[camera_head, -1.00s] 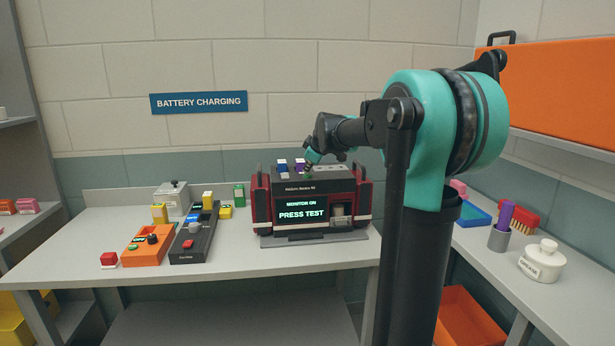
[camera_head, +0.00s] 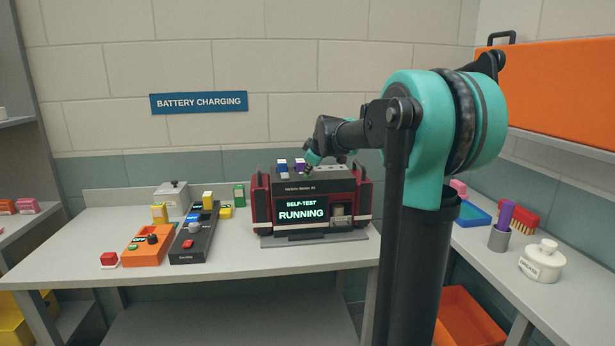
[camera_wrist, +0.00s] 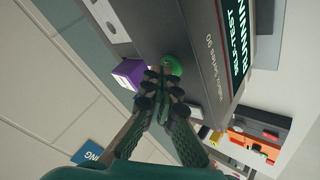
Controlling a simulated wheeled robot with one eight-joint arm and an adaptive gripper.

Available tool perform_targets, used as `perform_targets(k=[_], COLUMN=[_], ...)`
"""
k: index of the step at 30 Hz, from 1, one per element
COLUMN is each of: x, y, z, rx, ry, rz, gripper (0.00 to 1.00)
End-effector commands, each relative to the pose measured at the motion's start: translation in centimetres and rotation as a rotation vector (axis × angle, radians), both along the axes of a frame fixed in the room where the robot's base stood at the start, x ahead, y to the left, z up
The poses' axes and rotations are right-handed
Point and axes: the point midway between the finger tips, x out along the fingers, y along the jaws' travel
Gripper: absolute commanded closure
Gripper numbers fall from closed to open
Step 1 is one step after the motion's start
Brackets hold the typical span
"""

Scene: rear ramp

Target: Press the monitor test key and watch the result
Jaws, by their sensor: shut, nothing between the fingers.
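The monitor (camera_head: 272,205) is a dark box with red sides on the bench. Its screen (camera_head: 302,210) reads "SELF-TEST RUNNING" in the head view and also shows at the edge of the wrist view (camera_wrist: 262,25). A round green key (camera_wrist: 171,65) sits on the monitor's top. My gripper (camera_wrist: 163,76) is shut and empty, its fingertips at the green key; I cannot tell whether they still touch it. In the head view my gripper (camera_head: 309,172) is small and partly hidden above the monitor top.
A purple block (camera_wrist: 130,73) stands close beside my fingers; a blue one (camera_head: 282,165) is left of it in the head view. An orange charger (camera_head: 146,245) and a black charger (camera_head: 194,240) lie on the bench to the left. The bench front is clear.

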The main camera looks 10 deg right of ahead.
Motion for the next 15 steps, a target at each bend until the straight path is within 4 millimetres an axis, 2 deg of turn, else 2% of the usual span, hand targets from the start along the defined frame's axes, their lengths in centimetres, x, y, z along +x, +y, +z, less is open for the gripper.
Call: perform_targets(k=[15], x=[0.0], y=[0.0], z=[1.6], rx=[0.0], ry=[0.0], rz=[0.0], gripper=[1.0])
